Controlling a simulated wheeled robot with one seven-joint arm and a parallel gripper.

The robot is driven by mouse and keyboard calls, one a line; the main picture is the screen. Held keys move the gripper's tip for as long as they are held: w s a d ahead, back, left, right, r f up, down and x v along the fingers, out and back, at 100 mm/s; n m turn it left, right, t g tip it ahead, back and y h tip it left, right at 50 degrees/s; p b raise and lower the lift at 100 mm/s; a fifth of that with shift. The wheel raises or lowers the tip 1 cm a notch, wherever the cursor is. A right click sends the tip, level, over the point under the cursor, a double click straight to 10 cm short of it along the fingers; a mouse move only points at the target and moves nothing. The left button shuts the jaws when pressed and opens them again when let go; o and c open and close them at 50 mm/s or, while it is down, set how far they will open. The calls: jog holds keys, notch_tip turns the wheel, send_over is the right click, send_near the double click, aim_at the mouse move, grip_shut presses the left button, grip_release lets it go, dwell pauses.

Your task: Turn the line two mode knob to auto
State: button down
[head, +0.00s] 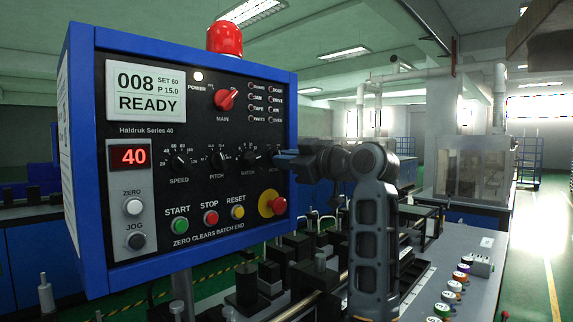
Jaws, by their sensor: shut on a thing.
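A blue-framed control box (83,170) with a black panel fills the left of the head view. The panel reads "Haldruk Series 40", and its display (146,91) shows "008", "SET 60", "P 15.0" and "READY". My gripper (281,158) reaches in from the right at the panel's right edge. It is shut on a small knob at the right end of the row of black knobs. The fingers cover that knob, and its pointer and setting cannot be read. The label below it is too small and dark to read clearly. No "line two" marking is legible.
Beside my gripper are the batch knob (250,157), pitch knob (217,161) and speed knob (180,161). Below it is a red emergency stop (272,204) on yellow. A red main switch (227,99) sits above. Machine parts and several coloured spools (454,286) stand lower right.

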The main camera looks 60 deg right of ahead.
dwell(0.6)
jog(key=c, duration=1.2)
grip_release()
jog(key=shift+o, duration=0.2)
jog(key=b+v, duration=0.1)
jog(key=v, duration=0.6)
jog(key=shift+s, duration=0.35)
